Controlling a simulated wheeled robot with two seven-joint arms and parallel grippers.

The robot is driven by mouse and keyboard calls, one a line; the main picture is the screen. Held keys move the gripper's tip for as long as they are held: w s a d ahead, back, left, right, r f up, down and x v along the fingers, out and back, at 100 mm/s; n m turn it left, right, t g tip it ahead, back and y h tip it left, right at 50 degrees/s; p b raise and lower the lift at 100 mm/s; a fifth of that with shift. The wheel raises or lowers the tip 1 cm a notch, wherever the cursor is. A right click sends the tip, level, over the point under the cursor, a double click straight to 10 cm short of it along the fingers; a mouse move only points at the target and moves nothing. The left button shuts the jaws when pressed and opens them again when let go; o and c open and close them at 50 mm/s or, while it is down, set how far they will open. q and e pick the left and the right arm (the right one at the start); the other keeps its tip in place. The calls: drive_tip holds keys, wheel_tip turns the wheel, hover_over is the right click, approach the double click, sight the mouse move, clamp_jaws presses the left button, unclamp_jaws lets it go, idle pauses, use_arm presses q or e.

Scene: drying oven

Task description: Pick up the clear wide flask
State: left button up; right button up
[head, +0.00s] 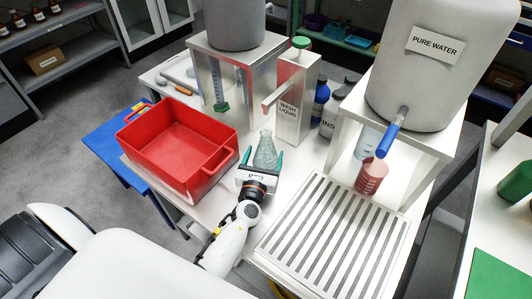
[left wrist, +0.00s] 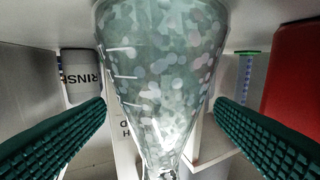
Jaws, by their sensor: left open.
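The clear wide flask (head: 265,150) stands on the white table in front of the wash liquid dispenser, its wide base down and its narrow neck up. In the left wrist view the flask (left wrist: 160,75) fills the middle, with pale graduation marks and its neck toward the bottom of the picture. My left gripper (head: 262,161) is open at the flask, with its green ridged fingers on either side. In the left wrist view the fingers (left wrist: 160,112) flank the flask, with gaps visible at their tips. My right gripper does not show.
A red bin (head: 150,148) stands close on the left. The wash liquid dispenser (head: 292,100) is just behind the flask. A rinse bottle (head: 329,122) stands behind.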

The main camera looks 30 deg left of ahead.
sight(264, 157)
use_arm(q)
drive_tip(key=x, duration=0.3)
drive_tip(key=shift+f, duration=0.1)
drive_tip(key=c, duration=1.4)
drive_tip(key=shift+o, duration=0.2)
drive_tip(key=shift+a+r, duration=0.1)
drive_tip(key=shift+r, duration=0.1)
